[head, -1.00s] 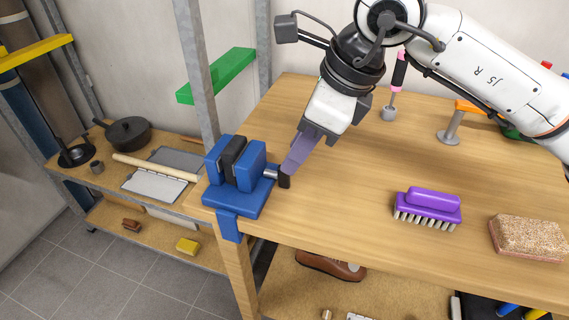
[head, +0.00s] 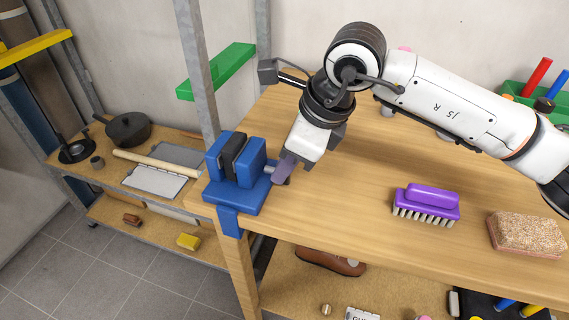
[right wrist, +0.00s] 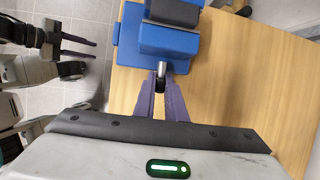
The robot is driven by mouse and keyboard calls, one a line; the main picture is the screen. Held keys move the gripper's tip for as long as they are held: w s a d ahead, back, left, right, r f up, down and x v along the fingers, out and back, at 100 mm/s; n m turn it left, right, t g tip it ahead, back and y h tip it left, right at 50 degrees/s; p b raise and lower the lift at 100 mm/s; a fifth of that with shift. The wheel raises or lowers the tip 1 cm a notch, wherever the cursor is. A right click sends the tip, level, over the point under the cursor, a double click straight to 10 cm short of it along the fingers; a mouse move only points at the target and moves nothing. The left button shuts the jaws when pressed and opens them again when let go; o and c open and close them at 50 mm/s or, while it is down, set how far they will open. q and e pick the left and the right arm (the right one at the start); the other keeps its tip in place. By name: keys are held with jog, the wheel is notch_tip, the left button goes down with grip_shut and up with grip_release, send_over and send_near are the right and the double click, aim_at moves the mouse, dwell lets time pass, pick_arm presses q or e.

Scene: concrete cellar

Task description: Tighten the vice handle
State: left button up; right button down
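The blue vice (head: 235,170) with dark jaw faces is fixed to the near left corner of the wooden bench. Its handle (right wrist: 160,84), a short dark bar on a metal screw, points toward my right gripper (head: 279,178). The purple fingers of that gripper, also in the right wrist view (right wrist: 161,90), lie on both sides of the handle and appear shut on it; the fingers hide part of it in the head view. My left gripper (right wrist: 78,47) shows only in the right wrist view, above the floor at the left, with its fingers apart and empty.
A purple brush (head: 427,204) and a speckled sponge block (head: 526,234) lie on the bench (head: 370,175) to the right. A green bin (head: 520,95) with tools stands at the back right. A grey metal post (head: 197,65) rises close behind the vice.

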pick_arm(q)
jog(key=shift+w, duration=0.15)
